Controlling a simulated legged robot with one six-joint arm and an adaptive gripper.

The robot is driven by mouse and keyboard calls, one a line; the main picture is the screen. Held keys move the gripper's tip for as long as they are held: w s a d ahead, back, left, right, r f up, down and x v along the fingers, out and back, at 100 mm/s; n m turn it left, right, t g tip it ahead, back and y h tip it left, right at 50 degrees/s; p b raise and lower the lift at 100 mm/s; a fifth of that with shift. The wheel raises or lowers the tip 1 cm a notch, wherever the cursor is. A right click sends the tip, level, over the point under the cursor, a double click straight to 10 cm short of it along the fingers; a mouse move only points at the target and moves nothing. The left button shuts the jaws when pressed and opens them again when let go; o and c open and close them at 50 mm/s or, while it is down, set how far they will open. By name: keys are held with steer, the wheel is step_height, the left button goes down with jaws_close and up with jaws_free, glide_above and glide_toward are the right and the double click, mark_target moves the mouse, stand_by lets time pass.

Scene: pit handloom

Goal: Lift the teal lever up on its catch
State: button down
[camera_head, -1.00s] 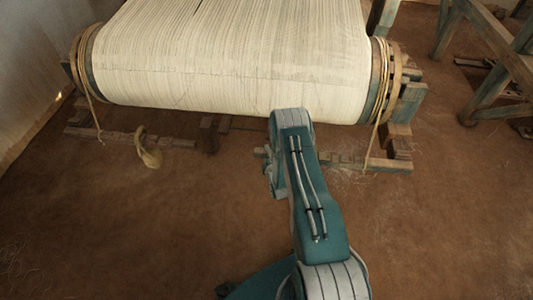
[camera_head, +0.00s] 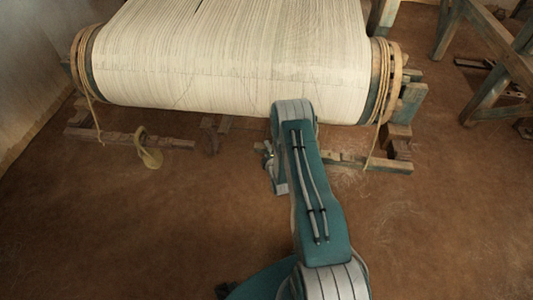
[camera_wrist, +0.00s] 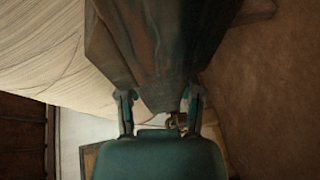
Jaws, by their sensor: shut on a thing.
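A worn wooden bar with teal tints (camera_wrist: 160,45), which looks to be the teal lever, comes down from the top of the wrist view to between my fingers. My gripper (camera_wrist: 158,102) has one finger on each side of its lower end and is shut on it. A small dark metal piece (camera_wrist: 176,120) shows just below that end, by the right finger; I cannot tell if it is the catch. In the head view my arm covers this place, and I cannot make out the lever.
The wide cream warp roll (camera_head: 235,60) lies across the loom above my arm. A rope coil (camera_head: 148,152) hangs at the left. A low wooden rail (camera_head: 370,162) runs near the floor. A wooden frame (camera_head: 490,95) stands at the right. The earth floor (camera_head: 130,230) in front is clear.

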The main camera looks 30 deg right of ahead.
steer(key=shift+m, duration=0.4)
step_height(320, 180, up, 4)
steer(key=shift+s+d+r, duration=0.1)
steer(key=shift+d+r, duration=0.05)
steer(key=shift+r, duration=0.1)
steer(key=shift+f, duration=0.1)
steer(key=shift+c, duration=1.2)
jaws_free()
steer(key=v, duration=1.2)
steer(key=shift+f, duration=0.2)
steer(key=shift+d, duration=0.1)
